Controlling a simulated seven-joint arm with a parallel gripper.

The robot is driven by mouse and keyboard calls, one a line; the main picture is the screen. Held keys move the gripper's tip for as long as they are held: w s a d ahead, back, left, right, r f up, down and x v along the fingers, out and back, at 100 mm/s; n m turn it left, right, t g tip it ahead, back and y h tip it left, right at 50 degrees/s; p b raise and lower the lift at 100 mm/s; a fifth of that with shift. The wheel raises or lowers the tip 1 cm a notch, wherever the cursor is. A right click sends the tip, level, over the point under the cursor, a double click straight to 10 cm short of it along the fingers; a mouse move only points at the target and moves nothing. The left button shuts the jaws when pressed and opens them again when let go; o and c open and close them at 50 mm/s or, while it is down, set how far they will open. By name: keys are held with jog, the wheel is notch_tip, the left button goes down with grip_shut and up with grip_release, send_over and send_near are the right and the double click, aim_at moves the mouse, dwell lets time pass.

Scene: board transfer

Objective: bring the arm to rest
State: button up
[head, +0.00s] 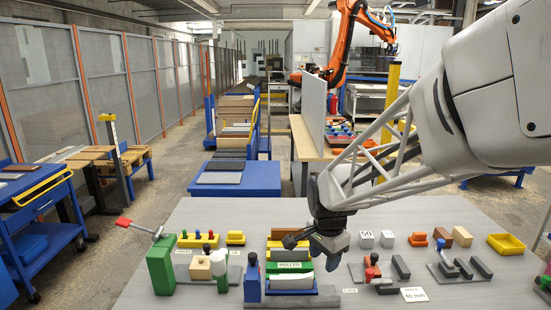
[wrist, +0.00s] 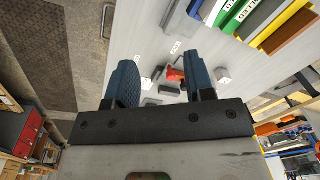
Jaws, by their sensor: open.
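My gripper (head: 314,248) hangs from my arm over the middle of the grey work table, in front of the row of coloured boards in the head view. In the wrist view its two blue fingers (wrist: 162,70) stand wide apart with nothing between them at the tips. A red piece (wrist: 175,74) and several grey blocks show beyond the fingers, at a distance on the table. In the head view my gripper partly hides the boards behind it; I cannot tell its exact height above the table.
On the table (head: 400,215) stand a green block (head: 160,266) with a red-tipped lever, a blue post (head: 252,281), a long white roll (head: 290,281), a wooden block (head: 462,236) and a yellow tray (head: 506,244). A blue cart (head: 40,225) stands left. The table's back strip is mostly clear.

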jog(key=s+d+r+n, duration=0.2)
jog(key=s+n, duration=0.1)
jog(key=s, duration=0.5)
jog(key=s+d+r+n+t, duration=0.1)
jog(key=s+n, duration=0.3)
jog(key=s, duration=0.4)
jog(key=s+d+r+n, duration=0.3)
jog(key=s+n, duration=0.1)
jog(key=s, duration=0.4)
jog(key=shift+s+d+r+t, duration=0.25)
jog(key=shift+s+r+t, duration=0.05)
